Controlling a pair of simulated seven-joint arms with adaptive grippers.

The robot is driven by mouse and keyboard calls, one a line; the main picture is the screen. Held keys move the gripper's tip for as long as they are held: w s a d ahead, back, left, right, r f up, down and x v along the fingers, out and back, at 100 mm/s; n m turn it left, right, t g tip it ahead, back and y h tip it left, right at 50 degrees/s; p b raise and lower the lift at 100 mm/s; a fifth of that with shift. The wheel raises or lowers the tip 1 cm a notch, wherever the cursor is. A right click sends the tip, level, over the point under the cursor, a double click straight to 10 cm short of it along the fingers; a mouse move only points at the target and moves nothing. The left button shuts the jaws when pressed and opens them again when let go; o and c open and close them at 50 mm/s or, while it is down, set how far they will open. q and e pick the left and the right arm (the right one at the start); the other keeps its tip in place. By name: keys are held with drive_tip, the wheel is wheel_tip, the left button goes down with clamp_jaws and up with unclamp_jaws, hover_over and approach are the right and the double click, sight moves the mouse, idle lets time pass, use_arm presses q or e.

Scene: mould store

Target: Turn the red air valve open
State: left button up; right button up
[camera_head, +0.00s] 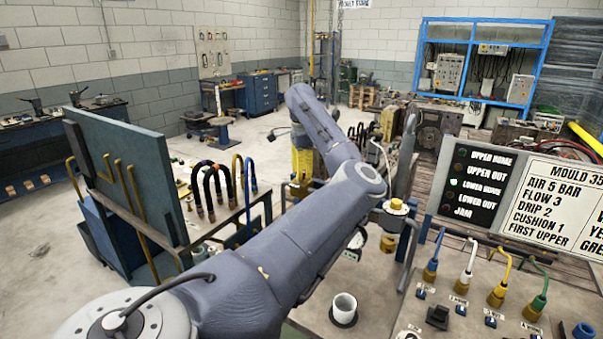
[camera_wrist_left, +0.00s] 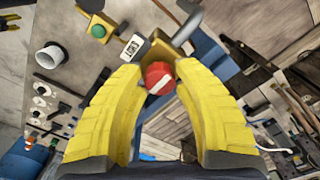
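The red air valve shows in the left wrist view as a round red knob (camera_wrist_left: 159,78) with a slanted white bar on its face. It lies between the two yellow fingertips of my left gripper (camera_wrist_left: 158,72). The fingers are spread; the right one is very close to the knob, and I cannot tell whether it touches. In the head view a yellow part of this gripper (camera_head: 303,162) shows behind my left arm. I do not make out the red knob in the head view; my arm may hide it. My right gripper is in neither view.
A white cup (camera_head: 344,308) stands on the bench, also in the wrist view (camera_wrist_left: 48,58). A green button (camera_wrist_left: 98,31) sits near the knob. A lamp panel (camera_head: 478,184), a mould card (camera_head: 553,204) and coloured hose plugs (camera_head: 497,293) are at right. A hose rack (camera_head: 128,165) stands left.

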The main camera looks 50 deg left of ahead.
use_arm(q)
drive_tip(key=o, duration=0.4)
drive_tip(key=shift+o, duration=0.2)
wheel_tip(320, 180, up, 12)
idle(0.5)
